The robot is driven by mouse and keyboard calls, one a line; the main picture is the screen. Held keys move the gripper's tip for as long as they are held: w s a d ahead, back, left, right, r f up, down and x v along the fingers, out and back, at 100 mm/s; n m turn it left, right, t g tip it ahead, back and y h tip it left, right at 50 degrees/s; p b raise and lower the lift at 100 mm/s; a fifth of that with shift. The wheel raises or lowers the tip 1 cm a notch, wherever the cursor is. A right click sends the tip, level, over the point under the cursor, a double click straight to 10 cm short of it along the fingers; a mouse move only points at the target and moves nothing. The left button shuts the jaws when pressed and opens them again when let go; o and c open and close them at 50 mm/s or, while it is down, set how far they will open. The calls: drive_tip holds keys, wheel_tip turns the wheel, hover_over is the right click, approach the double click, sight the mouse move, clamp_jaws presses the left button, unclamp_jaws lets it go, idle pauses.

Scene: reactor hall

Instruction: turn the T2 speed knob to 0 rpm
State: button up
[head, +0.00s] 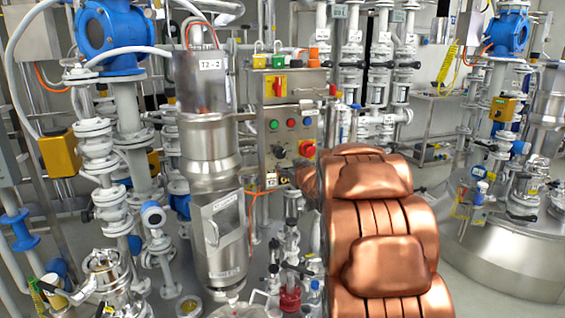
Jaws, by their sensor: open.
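A grey control panel (262,112) stands in the middle, right of a steel vessel labelled T2.2 (209,64). A small dark knob (279,151) sits low on its face, left of a red emergency stop on yellow (307,149). It looks like the speed knob, but its lettering and pointer are too small to read. My copper arm reaches in from the lower right to the panel's lower part. My gripper (298,163) shows only as a small dark shape at the arm's far end, close to the knob's lower right. Its fingers are mostly hidden; I cannot tell whether they touch the knob.
White pipes and valves (103,165) crowd the left.

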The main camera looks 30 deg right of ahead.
sight(281, 153)
drive_tip(key=shift+w+d+r+n+t+y, duration=0.2)
drive_tip(key=shift+w+d+n+t+y, duration=0.3)
drive_tip(key=shift+w+d+t+y, duration=0.35)
drive_tip(key=shift+w+d, duration=0.25)
drive_tip(key=shift+w, duration=0.95)
drive_tip(key=shift+w+d, duration=0.2)
drive_tip(key=shift+w, duration=1.05)
drive_tip(key=shift+w+d, duration=0.25)
drive_tip(key=shift+w, duration=0.95)
drive_tip(key=c, duration=1.2)
